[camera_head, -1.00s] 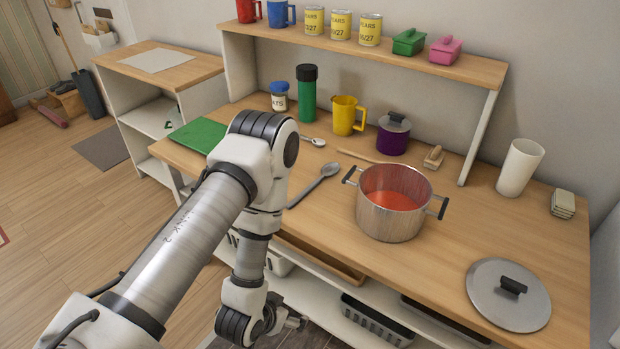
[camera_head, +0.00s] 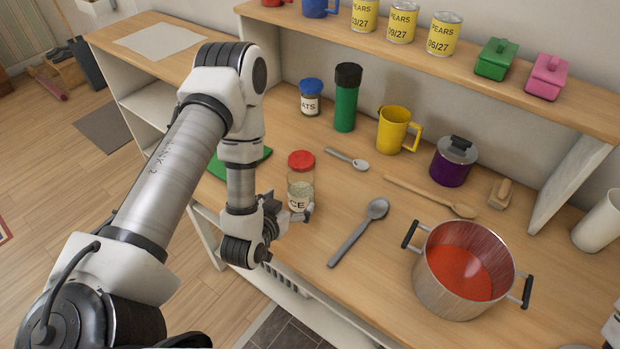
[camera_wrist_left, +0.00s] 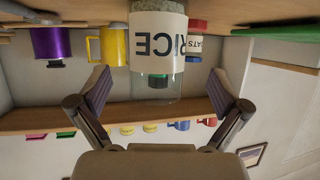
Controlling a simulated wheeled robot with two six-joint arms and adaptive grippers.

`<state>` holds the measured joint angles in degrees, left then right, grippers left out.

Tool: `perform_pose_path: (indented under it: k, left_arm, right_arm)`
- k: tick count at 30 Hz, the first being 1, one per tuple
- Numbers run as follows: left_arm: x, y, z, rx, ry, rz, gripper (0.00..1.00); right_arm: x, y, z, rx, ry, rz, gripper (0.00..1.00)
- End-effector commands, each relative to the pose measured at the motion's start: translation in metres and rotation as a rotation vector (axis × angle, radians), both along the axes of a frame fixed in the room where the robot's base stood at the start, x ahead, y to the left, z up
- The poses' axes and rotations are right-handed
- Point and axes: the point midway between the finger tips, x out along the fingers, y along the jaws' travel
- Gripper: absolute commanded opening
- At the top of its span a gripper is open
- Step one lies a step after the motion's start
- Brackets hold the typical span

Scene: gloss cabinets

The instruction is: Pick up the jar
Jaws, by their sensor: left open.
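In the left wrist view, which is upside down, the rice jar (camera_wrist_left: 158,52) appears between and beyond the spread fingers of my left gripper (camera_wrist_left: 160,92). No contact shows. A second jar with a blue lid and OATS label (camera_head: 311,98) stands farther back. My right gripper is not in view.
A green canister (camera_head: 346,98), yellow mug (camera_head: 395,130) and purple pot (camera_head: 453,162) stand behind. A small spoon (camera_head: 347,159) and grey spoon (camera_head: 360,230) lie near the rice jar. A steel pot (camera_head: 462,280) is to the right. A shelf (camera_head: 440,75) overhangs the back.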

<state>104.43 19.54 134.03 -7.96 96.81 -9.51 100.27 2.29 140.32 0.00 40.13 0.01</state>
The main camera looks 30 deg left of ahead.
Motion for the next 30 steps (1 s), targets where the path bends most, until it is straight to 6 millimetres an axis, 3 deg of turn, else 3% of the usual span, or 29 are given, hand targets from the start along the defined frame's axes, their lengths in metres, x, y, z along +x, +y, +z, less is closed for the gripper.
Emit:
perform_pose_path:
  k: [13,20,21,23,27,28,30]
  left_arm:
    - [0.064,0.007,-0.021,0.001,-0.002,-0.001,1.0]
    - [0.069,0.008,-0.026,-0.001,0.001,-0.001,1.0]
    - [0.069,0.007,-0.026,-0.001,0.001,-0.001,0.96]
    - [0.069,0.008,-0.026,0.0,0.0,-0.001,0.75]
    - [0.069,0.008,-0.026,-0.001,0.001,-0.001,0.26]
    - [0.069,0.008,-0.026,-0.001,0.001,-0.001,0.2]
    - [0.069,0.008,-0.025,0.0,0.0,-0.001,0.2]
  right_arm:
    - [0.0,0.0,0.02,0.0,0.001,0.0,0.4]
    - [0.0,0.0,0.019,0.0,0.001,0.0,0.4]
    - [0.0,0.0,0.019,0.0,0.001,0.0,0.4]
    - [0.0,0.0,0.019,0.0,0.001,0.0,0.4]
    - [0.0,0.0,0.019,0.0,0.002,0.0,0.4]
    - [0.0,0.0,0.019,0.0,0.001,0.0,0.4]
    - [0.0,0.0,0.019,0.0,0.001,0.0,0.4]
